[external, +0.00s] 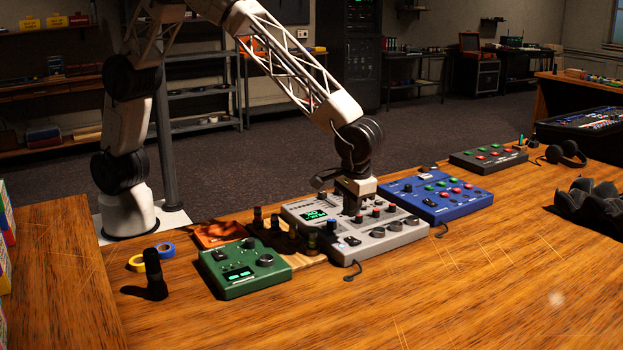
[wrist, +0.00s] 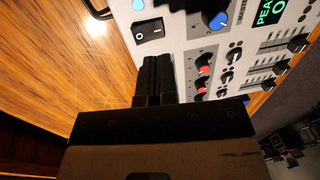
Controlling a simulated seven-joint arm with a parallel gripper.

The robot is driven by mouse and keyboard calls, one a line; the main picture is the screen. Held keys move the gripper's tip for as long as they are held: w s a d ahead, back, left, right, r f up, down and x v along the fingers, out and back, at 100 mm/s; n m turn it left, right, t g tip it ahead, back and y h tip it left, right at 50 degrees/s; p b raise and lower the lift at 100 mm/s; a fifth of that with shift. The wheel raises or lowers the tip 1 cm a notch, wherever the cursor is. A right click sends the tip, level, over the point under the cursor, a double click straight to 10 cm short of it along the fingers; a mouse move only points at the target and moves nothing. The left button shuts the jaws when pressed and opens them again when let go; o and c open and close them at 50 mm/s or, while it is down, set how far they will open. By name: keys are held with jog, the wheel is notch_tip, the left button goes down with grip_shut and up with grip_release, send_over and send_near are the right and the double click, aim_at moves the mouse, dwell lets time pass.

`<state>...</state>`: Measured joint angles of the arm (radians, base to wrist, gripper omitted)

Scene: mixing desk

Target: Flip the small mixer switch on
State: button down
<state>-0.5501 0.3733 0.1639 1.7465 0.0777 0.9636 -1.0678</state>
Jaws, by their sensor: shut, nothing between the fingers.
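A grey mixer (external: 392,243) lies on the wooden desk, with knobs, sliders and a lit green display. Its black rocker switch (external: 352,241) is at the front left corner. The rocker switch (wrist: 149,31) shows clearly in the wrist view, just beyond the fingertips; I cannot tell its setting. My gripper (wrist: 157,60) is shut and empty, over the mixer's panel close to the switch. In the external view my gripper (external: 352,212) points down at the panel, and its fingertips are hard to make out. Whether they touch the panel is unclear.
A green box (external: 245,270) sits left of the grey mixer, and a blue mixer (external: 435,196) sits right. A black upright object (external: 154,275) and tape rolls (external: 166,250) are at the left. The front desk is clear.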

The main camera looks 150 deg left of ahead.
notch_tip(320, 180, up, 8)
jog(key=shift+s, duration=0.45)
dwell(0.3)
jog(key=s+d+r+m+t, duration=0.1)
jog(key=s+d+r+m, duration=0.3)
jog(key=d, duration=0.5)
jog(key=s+d+r+m, duration=0.2)
jog(key=s+d+r, duration=0.3)
jog(key=d, duration=0.5)
jog(key=s+d+r+m+t, duration=0.1)
jog(key=s+d+r+m, duration=0.25)
jog(key=s+d, duration=0.4)
jog(key=s+d+f+m+t, duration=0.1)
jog(key=s+d+m, duration=0.3)
jog(key=s+d, duration=0.5)
jog(key=s+d+f+m+t, duration=0.1)
jog(key=s+d+m, duration=0.3)
jog(key=s+d, duration=0.5)
jog(key=shift+s+f+m, duration=0.15)
jog(key=shift+s+m, duration=0.2)
jog(key=shift+s, duration=2)
